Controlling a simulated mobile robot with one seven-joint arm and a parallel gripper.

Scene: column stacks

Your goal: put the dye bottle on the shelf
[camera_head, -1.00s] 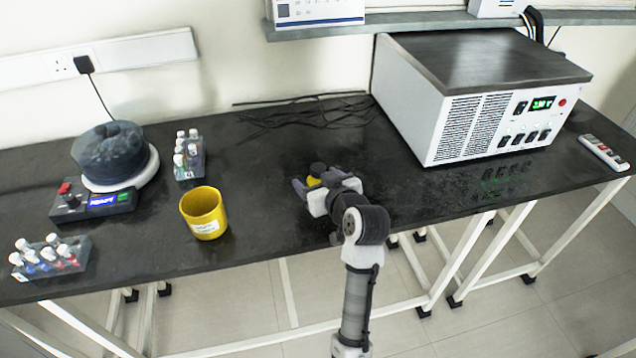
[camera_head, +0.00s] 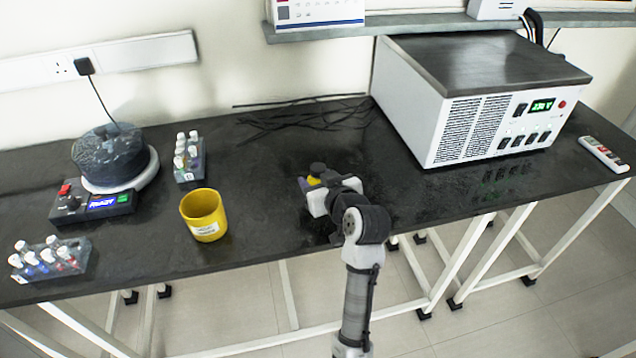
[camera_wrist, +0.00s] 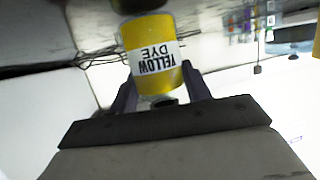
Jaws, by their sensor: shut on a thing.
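The dye bottle (camera_wrist: 153,58) is yellow with a white label reading "YELLOW DYE". In the wrist view it sits between the two dark fingers of my gripper (camera_wrist: 160,92), which are shut on it. In the head view the bottle (camera_head: 313,180) shows as a bit of yellow under a dark cap at my gripper (camera_head: 308,184), over the middle of the black bench; I cannot tell whether it still touches the bench. The shelf (camera_head: 420,22) is the grey ledge on the wall above the back of the bench.
A yellow cup (camera_head: 204,222) stands left of my gripper. Vial racks (camera_head: 188,172) and a stirrer with a dark round vessel (camera_head: 110,158) stand further left. A large white power unit (camera_head: 420,100) stands at right under the shelf. Black cables (camera_head: 310,112) lie behind. A remote (camera_head: 604,154) lies far right.

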